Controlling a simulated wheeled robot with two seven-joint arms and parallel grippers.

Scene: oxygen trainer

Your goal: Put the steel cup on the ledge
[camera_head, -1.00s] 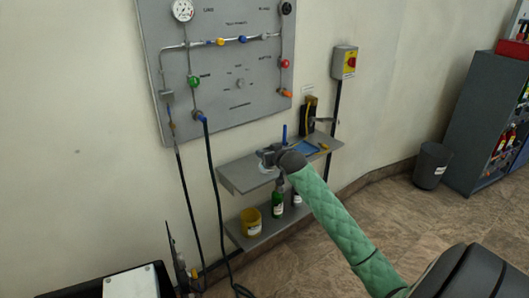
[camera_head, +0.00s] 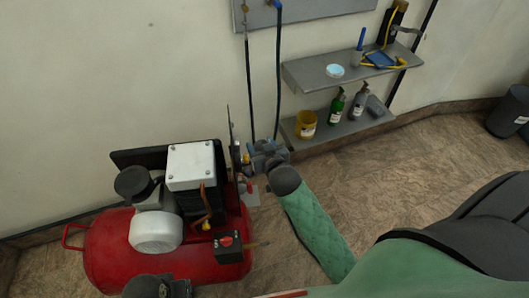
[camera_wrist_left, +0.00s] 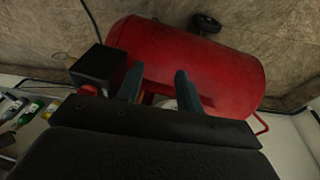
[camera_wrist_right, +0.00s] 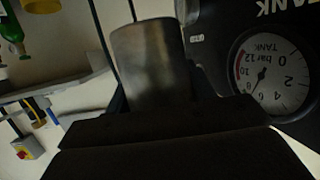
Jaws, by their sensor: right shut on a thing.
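In the right wrist view a dull steel cup (camera_wrist_right: 148,58) stands between the fingers of my right gripper, which is shut on it. In the head view my right gripper (camera_head: 262,158) is beside the compressor's upright panel, below and left of the shelves; the cup is hard to make out there. I take the upper grey shelf (camera_head: 305,80) on the wall as the ledge. A pale blue disc and blue and yellow items lie on it. My left gripper (camera_wrist_left: 157,84) is open and empty, with the red tank behind its fingers.
The red compressor (camera_head: 110,245) fills the lower left. Its tank gauge (camera_wrist_right: 270,75) is close to the cup in the right wrist view. Hoses (camera_head: 278,80) hang down the wall. The lower shelf (camera_head: 345,131) holds a yellow cup and bottles.

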